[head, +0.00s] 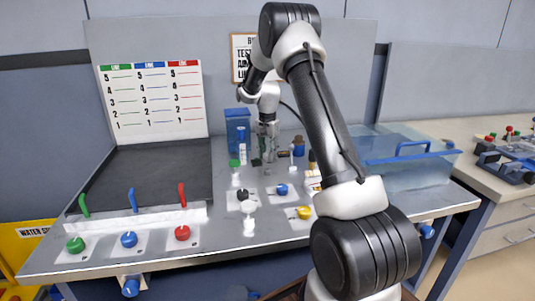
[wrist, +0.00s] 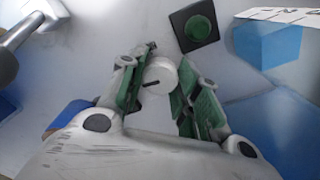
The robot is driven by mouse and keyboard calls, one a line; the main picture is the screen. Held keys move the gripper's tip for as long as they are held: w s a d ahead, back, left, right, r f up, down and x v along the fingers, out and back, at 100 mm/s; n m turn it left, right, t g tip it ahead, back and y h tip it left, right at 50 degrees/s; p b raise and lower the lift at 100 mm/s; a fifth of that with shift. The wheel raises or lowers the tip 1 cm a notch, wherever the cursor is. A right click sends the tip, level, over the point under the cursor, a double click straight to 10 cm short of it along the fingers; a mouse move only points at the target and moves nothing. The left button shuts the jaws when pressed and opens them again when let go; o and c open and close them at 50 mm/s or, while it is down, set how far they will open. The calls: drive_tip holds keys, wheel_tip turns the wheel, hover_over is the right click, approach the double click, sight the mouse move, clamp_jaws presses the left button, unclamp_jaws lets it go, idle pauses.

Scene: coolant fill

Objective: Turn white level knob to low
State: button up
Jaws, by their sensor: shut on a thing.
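The white level knob (wrist: 161,74) is round with a short dark pointer line, and it shows in the wrist view between my fingers. The line lies nearly level across the picture, toward the knob's lower left. My gripper (wrist: 164,84) has green-padded fingers on both sides of the knob and is shut on it. In the head view my gripper (head: 266,146) is low at the back of the bench, in front of the blue box. The knob cannot be made out there, and no low mark is readable in either view.
A green button on a black plate (wrist: 194,27) sits close to my right finger. A blue box (head: 238,128) stands behind. A metal cylinder (wrist: 20,38) is at upper left in the wrist view. Coloured knobs and levers line the bench front; a clear tank (head: 410,172) stands right.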

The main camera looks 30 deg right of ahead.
sight(267, 153)
idle(0.4)
drive_tip(key=o, duration=1.1)
drive_tip(key=shift+c, duration=0.2)
drive_tip(key=shift+r, duration=0.1)
wheel_tip(267, 153, up, 12)
